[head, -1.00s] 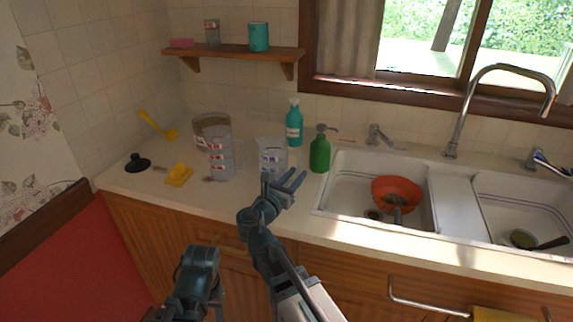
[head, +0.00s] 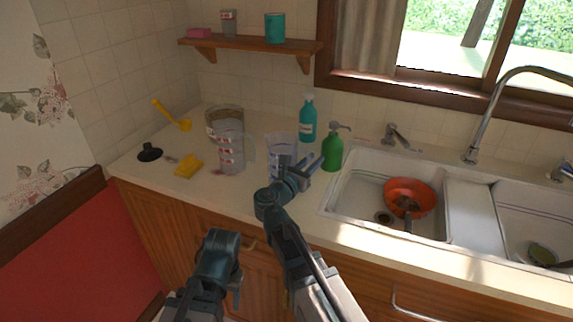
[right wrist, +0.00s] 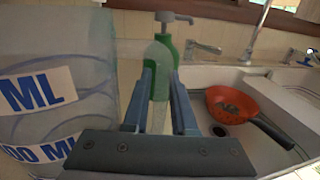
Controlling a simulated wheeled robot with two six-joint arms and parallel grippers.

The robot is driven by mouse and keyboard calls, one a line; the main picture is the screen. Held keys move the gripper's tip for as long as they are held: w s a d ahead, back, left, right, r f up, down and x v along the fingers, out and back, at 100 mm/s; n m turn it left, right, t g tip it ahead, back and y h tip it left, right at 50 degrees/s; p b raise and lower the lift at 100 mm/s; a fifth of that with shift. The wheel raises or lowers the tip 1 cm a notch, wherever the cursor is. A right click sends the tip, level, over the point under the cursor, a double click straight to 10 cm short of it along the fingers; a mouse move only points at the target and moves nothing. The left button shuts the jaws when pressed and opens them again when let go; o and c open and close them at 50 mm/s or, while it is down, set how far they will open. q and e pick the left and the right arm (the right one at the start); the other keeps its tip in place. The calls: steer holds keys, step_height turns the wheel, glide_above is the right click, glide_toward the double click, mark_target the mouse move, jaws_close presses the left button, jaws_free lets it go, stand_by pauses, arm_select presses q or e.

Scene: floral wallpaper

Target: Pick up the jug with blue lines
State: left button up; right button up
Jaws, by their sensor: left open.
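The jug with blue lines (head: 281,145) is a clear measuring jug upright on the counter, left of the green soap bottle. In the right wrist view the jug (right wrist: 55,95) fills the left side, with large blue "ML" markings. My right gripper (head: 313,167) is in front of the jug and to its right, partly covering its lower part. My left gripper (head: 238,286) is low, in front of the cabinets, open and away from the jug.
The green soap bottle (head: 332,152) stands behind my right gripper, a teal bottle (head: 308,120) farther back. The sink (head: 355,190) with an orange pan (head: 408,191) is right. A yellow sponge (head: 188,167) lies left.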

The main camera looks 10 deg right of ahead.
steer(key=shift+d, duration=0.1)
jaws_close()
steer(key=shift+r, duration=0.1)
